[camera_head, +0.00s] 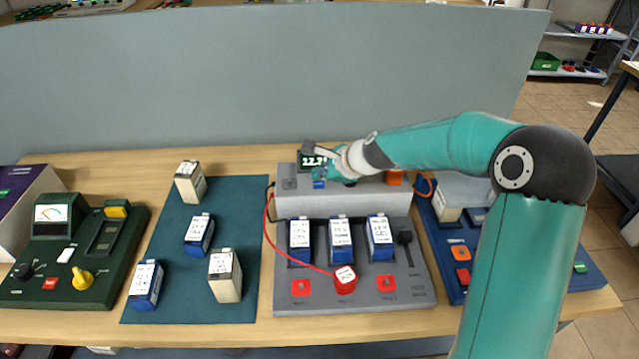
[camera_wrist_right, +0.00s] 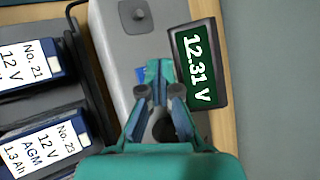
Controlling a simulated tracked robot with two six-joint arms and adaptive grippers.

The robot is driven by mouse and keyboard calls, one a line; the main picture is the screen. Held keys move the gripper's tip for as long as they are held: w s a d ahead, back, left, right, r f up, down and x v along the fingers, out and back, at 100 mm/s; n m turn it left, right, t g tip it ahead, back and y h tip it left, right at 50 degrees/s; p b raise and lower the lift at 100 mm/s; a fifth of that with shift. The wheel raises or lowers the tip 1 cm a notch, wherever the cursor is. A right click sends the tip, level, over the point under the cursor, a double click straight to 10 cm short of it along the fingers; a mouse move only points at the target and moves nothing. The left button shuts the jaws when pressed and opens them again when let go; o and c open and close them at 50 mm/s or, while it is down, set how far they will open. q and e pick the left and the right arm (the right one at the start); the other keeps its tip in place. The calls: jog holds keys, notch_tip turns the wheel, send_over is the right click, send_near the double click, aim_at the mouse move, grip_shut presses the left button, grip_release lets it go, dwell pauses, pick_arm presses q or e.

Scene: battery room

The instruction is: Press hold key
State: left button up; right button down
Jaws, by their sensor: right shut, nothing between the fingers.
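The grey tester (camera_head: 350,207) stands at the middle of the bench with a raised back part. My left gripper is not in view.
Three batteries (camera_head: 341,238) sit in the tester's bays. A red plug (camera_head: 345,279) on a red cable is at its front. A teal mat (camera_head: 185,257) with several batteries lies left, a green meter unit (camera_head: 60,262) farther left. A grey partition (camera_head: 250,75) stands behind.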

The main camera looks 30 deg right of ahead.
aim_at(320, 185)
jog(key=shift+f+b, duration=0.3)
jog(key=shift+f, duration=0.05)
jog(key=shift+f+b, duration=0.35)
jog(key=shift+f, duration=0.05)
dwell(0.6)
dwell(0.3)
jog(key=shift+r+p, duration=0.8)
jog(key=shift+p, duration=0.05)
jog(key=shift+r, duration=0.1)
notch_tip(320, 185, up, 5)
jog(key=p, duration=0.5)
dwell(0.6)
